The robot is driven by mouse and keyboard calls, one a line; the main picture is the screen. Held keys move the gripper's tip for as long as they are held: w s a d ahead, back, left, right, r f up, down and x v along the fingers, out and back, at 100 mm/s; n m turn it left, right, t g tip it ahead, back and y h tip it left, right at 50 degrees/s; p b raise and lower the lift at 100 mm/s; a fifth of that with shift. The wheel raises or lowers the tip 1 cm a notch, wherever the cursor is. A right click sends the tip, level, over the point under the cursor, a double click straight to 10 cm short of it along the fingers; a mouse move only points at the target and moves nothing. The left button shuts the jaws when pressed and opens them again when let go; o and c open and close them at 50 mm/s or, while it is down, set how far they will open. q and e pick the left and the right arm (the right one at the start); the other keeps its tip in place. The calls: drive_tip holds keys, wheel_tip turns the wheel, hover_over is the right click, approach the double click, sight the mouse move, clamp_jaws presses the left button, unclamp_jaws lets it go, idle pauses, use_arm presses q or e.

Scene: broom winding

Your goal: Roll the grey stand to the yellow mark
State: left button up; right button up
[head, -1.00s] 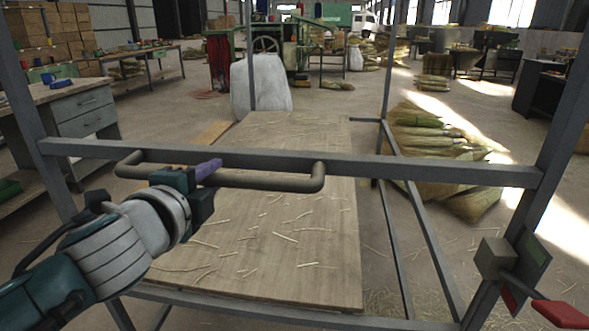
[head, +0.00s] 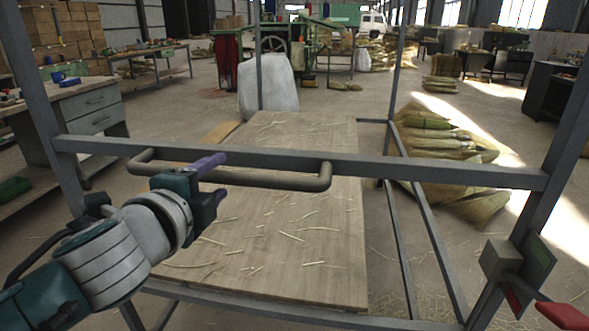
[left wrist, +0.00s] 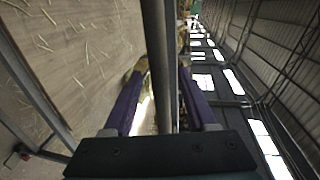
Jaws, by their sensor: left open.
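The grey stand (head: 400,168) is a metal frame that fills the front of the head view, with a straw-littered wooden deck (head: 300,225) inside it. A brown-grey bar handle (head: 290,180) is fixed to its near crossbar. My left gripper (head: 214,181) is at the left part of this handle, with one purple finger above the bar and one below. In the left wrist view, the bar (left wrist: 158,70) runs between the two spread purple fingers, with gaps beside it. My right gripper is not in view. I cannot make out a yellow mark on the floor.
A grey box with a red lever (head: 500,260) is on the stand's right post. Broom straw bundles (head: 440,150) lie right of the stand. A white sack (head: 268,88) stands beyond it. A workbench (head: 90,110) is at the left. Open floor shows at the back right.

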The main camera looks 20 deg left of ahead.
use_arm(q)
drive_tip(key=v, duration=0.8)
drive_tip(key=shift+s+r, duration=0.1)
drive_tip(key=shift+s, duration=0.05)
drive_tip(key=s+d+r+n+g+h+p, duration=0.2)
drive_tip(key=s+d+r+n+g+p, duration=0.15)
drive_tip(key=s+n+g+p, duration=0.45)
drive_tip(key=s+d+r+n+g+h+p, duration=0.2)
drive_tip(key=s+d+r+n+g+p, duration=0.25)
drive_tip(key=s, duration=0.55)
drive_tip(key=w+p+v, duration=0.2)
drive_tip(key=p+v, duration=0.9)
drive_tip(key=p, duration=0.1)
drive_tip(key=w+r+p+v, duration=0.1)
drive_tip(key=w+p+v, duration=0.2)
drive_tip(key=p+v, duration=0.9)
drive_tip(key=w+d+r+p+v, duration=0.1)
drive_tip(key=w+p+v, duration=0.1)
drive_tip(key=p+v, duration=1)
drive_tip(key=shift+w+d+n+t+p, duration=0.25)
drive_tip(key=shift+w+n+t+p, duration=0.15)
drive_tip(key=shift+p, duration=0.7)
drive_tip(key=shift+f, duration=0.15)
